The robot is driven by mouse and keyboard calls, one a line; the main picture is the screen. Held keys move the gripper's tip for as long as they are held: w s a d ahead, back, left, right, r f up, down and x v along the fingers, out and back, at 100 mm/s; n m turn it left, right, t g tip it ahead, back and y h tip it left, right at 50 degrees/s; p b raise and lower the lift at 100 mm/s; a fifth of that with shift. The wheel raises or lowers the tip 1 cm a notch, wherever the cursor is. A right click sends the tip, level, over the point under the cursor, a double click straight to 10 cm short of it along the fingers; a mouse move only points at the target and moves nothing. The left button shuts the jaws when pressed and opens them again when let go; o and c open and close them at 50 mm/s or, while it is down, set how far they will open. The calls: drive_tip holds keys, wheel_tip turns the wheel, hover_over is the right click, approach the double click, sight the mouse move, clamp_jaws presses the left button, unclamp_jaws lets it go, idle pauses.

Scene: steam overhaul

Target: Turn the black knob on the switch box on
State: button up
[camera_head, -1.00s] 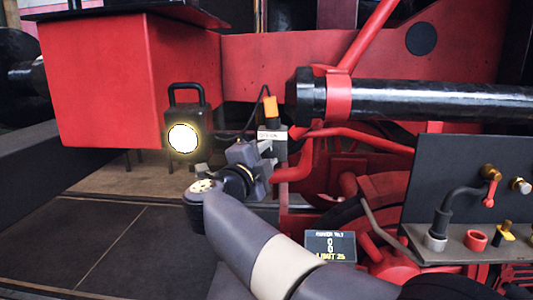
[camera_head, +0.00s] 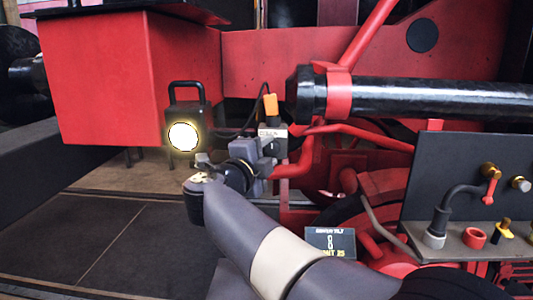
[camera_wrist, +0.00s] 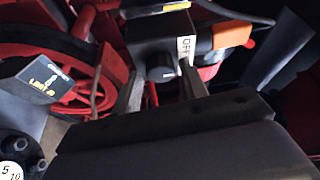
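The switch box (camera_head: 281,143) is a small grey box with a white label strip and an orange part on top. Its black knob (camera_wrist: 160,65) shows in the wrist view on the face towards me, with a white mark on it; the OFF label (camera_wrist: 184,46) is beside it. My gripper (camera_wrist: 161,82) is open, with one finger on each side of the knob. I cannot tell whether either finger touches it. In the head view the gripper (camera_head: 262,160) is close in front of the box and partly hides it.
A thick black pipe (camera_head: 430,100) and red pipes are to the right. A small display (camera_head: 331,243) and a dark panel (camera_head: 470,175) with fittings stand at lower right.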

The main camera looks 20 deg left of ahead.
drive_tip(key=shift+o, duration=1)
drive_tip(key=s+a+b, duration=0.1)
drive_tip(key=s+b, duration=0.2)
drive_tip(key=s, duration=0.7)
drive_tip(key=shift+s+a+f, duration=0.15)
drive_tip(key=shift+s+a, duration=0.2)
drive_tip(key=shift+w, duration=0.1)
drive_tip(key=w+p, duration=0.1)
drive_tip(key=w, duration=0.2)
drive_tip(key=w+d+p, duration=0.1)
drive_tip(key=w, duration=0.2)
drive_tip(key=w+p, duration=0.1)
drive_tip(key=w, duration=0.2)
drive_tip(key=shift+w+d+r, duration=0.2)
drive_tip(key=shift+w+d, duration=0.05)
drive_tip(key=shift+w, duration=0.05)
drive_tip(key=shift+w+d, duration=0.1)
drive_tip(key=shift+w, duration=0.4)
drive_tip(key=shift+s, duration=0.15)
